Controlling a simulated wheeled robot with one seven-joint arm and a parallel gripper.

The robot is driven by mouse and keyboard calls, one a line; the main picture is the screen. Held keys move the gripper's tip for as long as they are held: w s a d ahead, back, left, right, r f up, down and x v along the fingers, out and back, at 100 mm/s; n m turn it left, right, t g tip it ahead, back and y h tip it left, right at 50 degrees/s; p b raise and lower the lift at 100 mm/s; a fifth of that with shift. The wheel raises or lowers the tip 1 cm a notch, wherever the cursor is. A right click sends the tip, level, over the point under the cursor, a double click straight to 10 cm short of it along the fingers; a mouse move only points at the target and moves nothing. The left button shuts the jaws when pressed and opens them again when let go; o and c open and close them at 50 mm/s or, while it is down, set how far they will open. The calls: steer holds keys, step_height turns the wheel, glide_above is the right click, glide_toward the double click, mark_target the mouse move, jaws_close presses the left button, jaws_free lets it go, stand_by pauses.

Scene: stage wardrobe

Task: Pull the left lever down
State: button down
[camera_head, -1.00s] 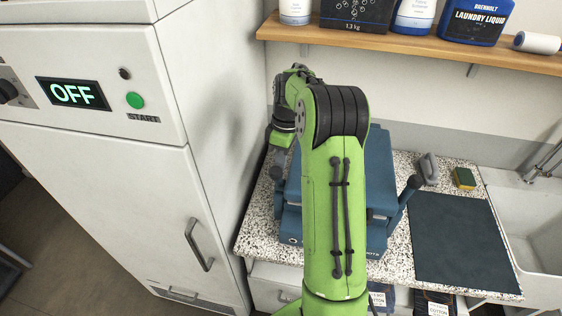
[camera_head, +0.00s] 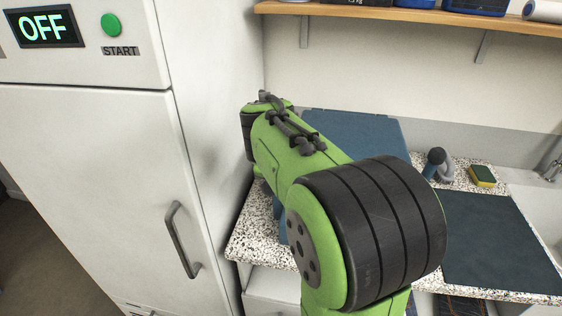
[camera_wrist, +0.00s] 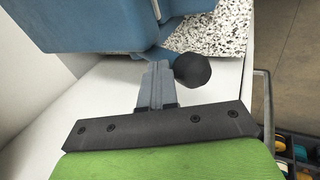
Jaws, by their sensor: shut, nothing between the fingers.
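The blue press (camera_head: 355,128) stands on the speckled counter, and my arm covers much of it in the head view. One lever with a dark ball knob (camera_head: 436,156) rises at its right side. The left lever is hidden behind my arm there. In the wrist view, the press body (camera_wrist: 95,22) fills the upper left, and a lever's black ball knob (camera_wrist: 192,70) is close to the right of my gripper's fingertips (camera_wrist: 158,68). My gripper is shut and empty. I cannot tell whether the fingers touch the lever.
A white cabinet (camera_head: 85,180) with an OFF display and a handle stands close on the left. A shelf (camera_head: 400,15) runs above the counter. A dark mat (camera_head: 500,240) and a sponge (camera_head: 482,176) lie to the right. The wrist view shows an open drawer (camera_wrist: 300,150) at lower right.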

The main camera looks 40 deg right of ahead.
steer(key=shift+s+a+f+t+h+b, duration=0.25)
steer(key=shift+a+f+t+h+b, duration=0.05)
steer(key=shift+f+b, duration=0.25)
steer(key=shift+s+a+f+t+h+b, duration=0.2)
steer(key=shift+a+f+t+h+b, duration=0.1)
steer(key=shift+f+b, duration=0.2)
steer(key=shift+s+a+f+b, duration=0.2)
steer(key=shift+f+b, duration=0.1)
steer(key=shift+b, duration=0.2)
steer(key=shift+f, duration=0.15)
steer(key=r+p, duration=0.1)
steer(key=r, duration=0.1)
steer(key=r+p, duration=0.2)
steer(key=s+r+p, duration=0.1)
steer(key=r+p, duration=0.1)
steer(key=shift+d, duration=0.25)
steer(key=p+v, duration=0.2)
steer(key=v, duration=0.6)
steer(key=shift+s+a+f, duration=0.3)
steer(key=shift+a+f, duration=0.05)
steer(key=shift+a, duration=0.05)
